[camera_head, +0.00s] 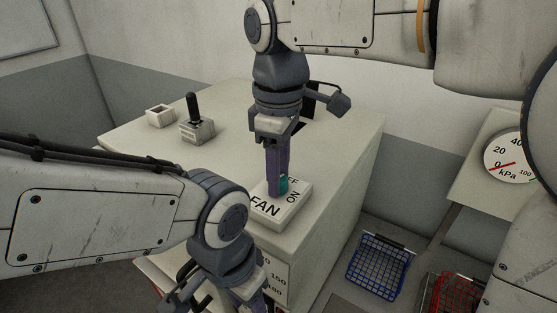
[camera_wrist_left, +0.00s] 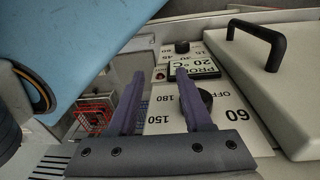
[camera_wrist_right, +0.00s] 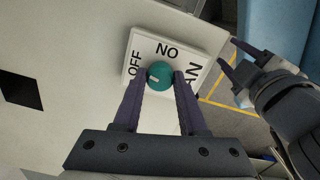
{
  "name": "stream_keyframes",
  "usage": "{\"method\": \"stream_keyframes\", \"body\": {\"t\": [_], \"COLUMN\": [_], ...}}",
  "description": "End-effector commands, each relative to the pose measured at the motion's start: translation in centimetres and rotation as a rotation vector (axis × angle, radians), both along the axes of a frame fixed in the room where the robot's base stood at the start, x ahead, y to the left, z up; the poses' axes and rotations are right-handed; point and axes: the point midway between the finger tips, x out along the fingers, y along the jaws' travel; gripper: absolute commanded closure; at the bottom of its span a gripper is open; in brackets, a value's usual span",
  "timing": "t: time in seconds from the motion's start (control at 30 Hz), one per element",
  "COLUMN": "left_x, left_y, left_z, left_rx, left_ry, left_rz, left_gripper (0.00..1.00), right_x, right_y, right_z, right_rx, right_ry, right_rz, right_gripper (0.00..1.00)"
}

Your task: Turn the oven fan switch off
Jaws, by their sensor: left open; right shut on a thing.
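The oven fan switch is a white plate (camera_head: 272,212) marked FAN, OFF and ON, with a round teal knob (camera_wrist_right: 160,76). It sits on top of the pale oven cabinet. My right gripper (camera_head: 279,188) points down at the plate and is shut on the knob, with one finger on each side in the right wrist view. A pale mark on the knob lies toward its left, the side where OFF is printed. In the head view the fingers hide most of the knob. My left gripper (camera_wrist_left: 160,74) is open and empty beside the cabinet's front panel.
The front panel has a black dial (camera_wrist_left: 196,98) with numbers. A black lever on a small box (camera_head: 197,128) and a small white box (camera_head: 160,115) stand on the cabinet top. A blue basket (camera_head: 380,266), red basket (camera_head: 452,295) and kPa gauge (camera_head: 508,156) are at right.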

Motion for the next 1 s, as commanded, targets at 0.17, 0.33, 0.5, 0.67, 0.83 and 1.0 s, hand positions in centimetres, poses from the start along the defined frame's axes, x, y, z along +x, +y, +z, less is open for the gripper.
{"method": "stream_keyframes", "body": {"t": [0.17, 0.33, 0.5, 0.67, 0.83, 1.0], "left_x": [0.0, 0.0, 0.0, -0.01, 0.0, -0.01], "left_y": [0.0, 0.0, 0.0, 0.0, 0.01, 0.0], "left_z": [0.39, 0.54, 0.61, 0.63, 0.62, 0.62], "left_rx": [0.0, 0.0, 0.0, 0.0, 0.0, 0.0], "left_ry": [0.0, 0.0, 0.0, 0.0, 0.0, 0.0], "left_rz": [-0.001, -0.001, -0.001, -0.001, -0.001, -0.001], "left_gripper": [0.5, 0.5, 0.5, 0.5, 0.5, 0.5], "right_x": [0.06, 0.07, 0.07, 0.09, 0.09, 0.09], "right_y": [0.04, 0.05, 0.06, 0.06, 0.06, 0.06], "right_z": [0.17, 0.14, 0.12, 0.11, 0.11, 0.11], "right_rx": [0.002, 0.003, 0.003, 0.004, 0.003, 0.003], "right_ry": [-0.003, -0.003, -0.004, -0.004, -0.004, -0.004], "right_rz": [0.109, 0.181, 0.218, 0.231, 0.232, 0.232], "right_gripper": [1.0, 1.0, 1.0, 1.0, 1.0, 0.55]}}
